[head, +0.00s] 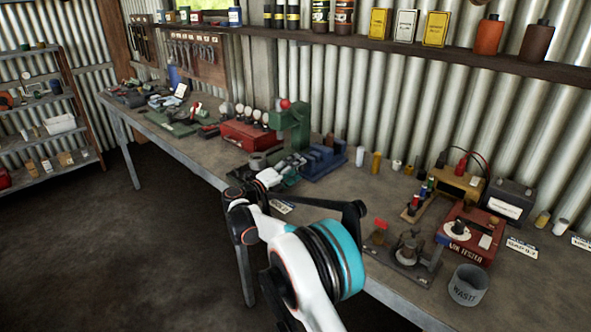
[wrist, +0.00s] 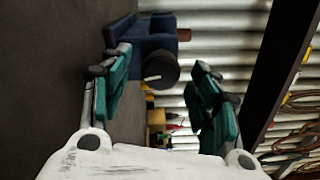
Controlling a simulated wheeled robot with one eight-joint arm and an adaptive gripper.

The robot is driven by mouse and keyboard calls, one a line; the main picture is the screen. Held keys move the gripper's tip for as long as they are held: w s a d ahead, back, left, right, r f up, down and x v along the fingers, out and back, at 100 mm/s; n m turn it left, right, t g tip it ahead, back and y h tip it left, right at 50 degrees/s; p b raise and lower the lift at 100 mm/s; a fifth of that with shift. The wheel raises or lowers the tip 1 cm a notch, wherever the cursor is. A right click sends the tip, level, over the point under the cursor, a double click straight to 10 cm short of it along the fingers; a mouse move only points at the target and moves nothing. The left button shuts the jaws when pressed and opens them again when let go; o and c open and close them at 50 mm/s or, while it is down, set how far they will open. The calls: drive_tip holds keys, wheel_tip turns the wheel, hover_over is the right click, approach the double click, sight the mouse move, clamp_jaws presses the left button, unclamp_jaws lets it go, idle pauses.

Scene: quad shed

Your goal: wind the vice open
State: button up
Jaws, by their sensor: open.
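The blue vice (head: 326,160) stands on the workbench, right of the green press in the head view. In the wrist view its blue body (wrist: 142,42) shows at the top, with a dark round end piece (wrist: 160,70) facing the camera. My gripper (head: 291,171) is just left of the vice in the head view. In the wrist view my gripper (wrist: 163,66) is open, its two green-padded fingers apart on either side of the dark round piece. I cannot tell whether either finger touches it. The vice's jaws and handle are not clearly visible.
A green press (head: 293,128) and a red box with gauges (head: 245,134) stand behind and left of my gripper. A red tester (head: 470,236), a grey waste tin (head: 468,286) and small bottles stand to the right. A shelf (head: 400,50) runs along the corrugated wall.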

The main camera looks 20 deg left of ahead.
drive_tip(key=v, duration=1.1)
